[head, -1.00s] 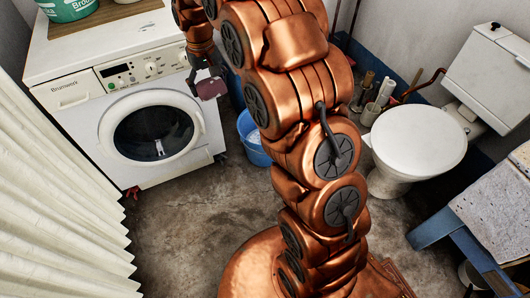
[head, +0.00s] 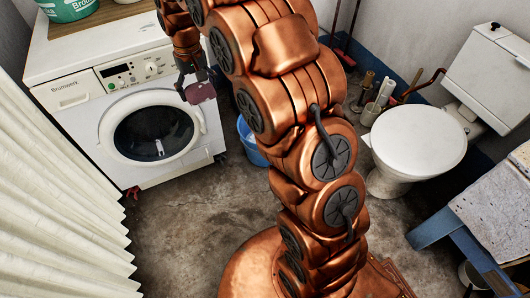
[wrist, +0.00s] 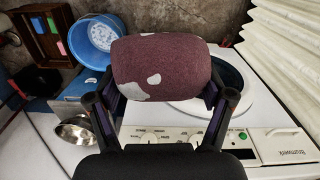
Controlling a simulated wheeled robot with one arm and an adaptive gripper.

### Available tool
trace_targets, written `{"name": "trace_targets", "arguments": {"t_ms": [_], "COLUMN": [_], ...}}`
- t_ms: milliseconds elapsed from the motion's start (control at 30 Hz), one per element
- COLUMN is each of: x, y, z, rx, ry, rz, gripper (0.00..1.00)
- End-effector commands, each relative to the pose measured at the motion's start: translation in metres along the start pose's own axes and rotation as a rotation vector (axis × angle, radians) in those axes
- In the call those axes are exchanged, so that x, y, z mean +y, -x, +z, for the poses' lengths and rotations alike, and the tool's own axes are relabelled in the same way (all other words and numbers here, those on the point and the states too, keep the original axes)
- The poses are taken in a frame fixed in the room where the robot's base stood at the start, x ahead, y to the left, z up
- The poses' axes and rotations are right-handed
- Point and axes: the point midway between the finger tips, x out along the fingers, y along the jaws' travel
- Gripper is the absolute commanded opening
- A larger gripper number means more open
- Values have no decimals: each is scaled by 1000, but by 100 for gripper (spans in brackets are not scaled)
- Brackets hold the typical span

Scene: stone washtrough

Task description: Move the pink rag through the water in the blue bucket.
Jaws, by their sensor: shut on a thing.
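My gripper (wrist: 158,108) is shut on a dull mauve cloth with pale patches, the pink rag (wrist: 160,65). In the head view the rag (head: 200,92) hangs at my gripper in front of the washing machine's upper right side. The blue bucket (head: 250,148) stands on the floor right of the machine, partly hidden by my arm. In the wrist view the blue bucket (wrist: 74,40) is beyond the rag at upper left, with pale water and white flecks inside. The rag is apart from the bucket.
The white washing machine (head: 90,100) stands close to my gripper. A wooden box with coloured pieces (wrist: 28,45) and a metal bowl (wrist: 75,131) show in the wrist view. A toilet (head: 418,140) is on the right. The floor in front is clear.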

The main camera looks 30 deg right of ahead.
Motion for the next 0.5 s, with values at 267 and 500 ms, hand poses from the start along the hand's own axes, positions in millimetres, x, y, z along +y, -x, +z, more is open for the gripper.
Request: {"name": "trace_targets", "arguments": {"t_ms": [267,500], "x": [-12,-8], "y": [0,0], "z": [0,0], "rx": [0,0], "ry": [0,-1], "rz": [0,0], "gripper": [51,51]}}
